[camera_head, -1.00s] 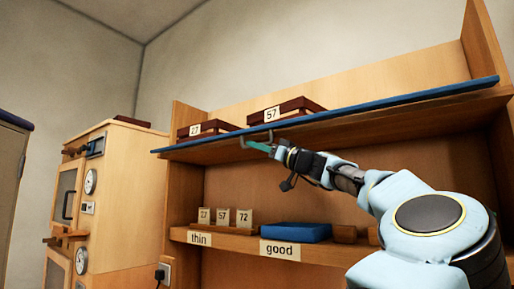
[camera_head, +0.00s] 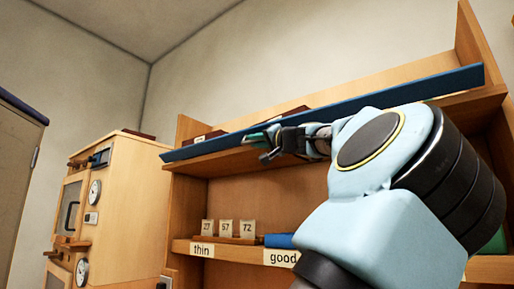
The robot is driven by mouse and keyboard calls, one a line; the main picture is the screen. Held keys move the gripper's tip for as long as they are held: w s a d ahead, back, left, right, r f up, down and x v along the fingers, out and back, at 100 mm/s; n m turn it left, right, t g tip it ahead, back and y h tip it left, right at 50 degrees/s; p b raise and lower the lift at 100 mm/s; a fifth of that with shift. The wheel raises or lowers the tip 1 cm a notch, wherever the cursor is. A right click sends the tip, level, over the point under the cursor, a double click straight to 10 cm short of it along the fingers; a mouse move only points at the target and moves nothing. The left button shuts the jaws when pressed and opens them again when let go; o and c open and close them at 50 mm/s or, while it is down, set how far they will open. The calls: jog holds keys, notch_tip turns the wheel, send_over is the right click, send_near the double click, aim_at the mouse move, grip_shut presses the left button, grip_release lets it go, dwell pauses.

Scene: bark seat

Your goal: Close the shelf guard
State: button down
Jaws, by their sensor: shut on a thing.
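The shelf guard (camera_head: 210,145) is a long dark blue strip along the front edge of the upper shelf. Its front face shows as a narrow upright or tilted band, and it hides most of the dark red boxes (camera_head: 290,114) behind it. My gripper (camera_head: 260,142) is at the guard's middle-left part, just at its lower side. It is shut on the guard's handle, which is mostly hidden by the jaws and wrist. My arm covers part of the shelf below and right of the guard.
A wooden cabinet (camera_head: 125,190) with dials stands to the left. The space between the two shelves is open on the left.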

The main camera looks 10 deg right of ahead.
aim_at(259, 126)
notch_tip(259, 126, up, 2)
jog(key=m+h+p, duration=0.1)
jog(key=m, duration=0.2)
jog(key=shift+a+h+p, duration=0.1)
jog(key=shift+h+p, duration=0.3)
jog(key=r+m+p, duration=0.1)
jog(key=m, duration=0.1)
jog(key=m+g+h+p, duration=0.1)
jog(key=m+p, duration=0.1)
jog(key=shift+r+p, duration=0.3)
jog(key=shift+r, duration=0.1)
jog(key=m+p, duration=0.2)
jog(key=r+m+g+p, duration=0.1)
jog(key=shift+w+d, duration=0.3)
jog(key=shift+d, duration=0.05)
jog(key=shift+w+d+r+m+g+h+p, duration=0.1)
jog(key=shift+m+g+h+p, duration=0.1)
jog(key=shift+m+p, duration=0.25)
jog(key=shift+w+d+m+g+h+p, duration=0.1)
jog(key=shift+m+g+p, duration=0.15)
jog(key=shift+p, duration=0.35)
jog(key=c, duration=0.8)
grip_release()
jog(key=shift+c, duration=0.2)
jog(key=shift+s, duration=0.1)
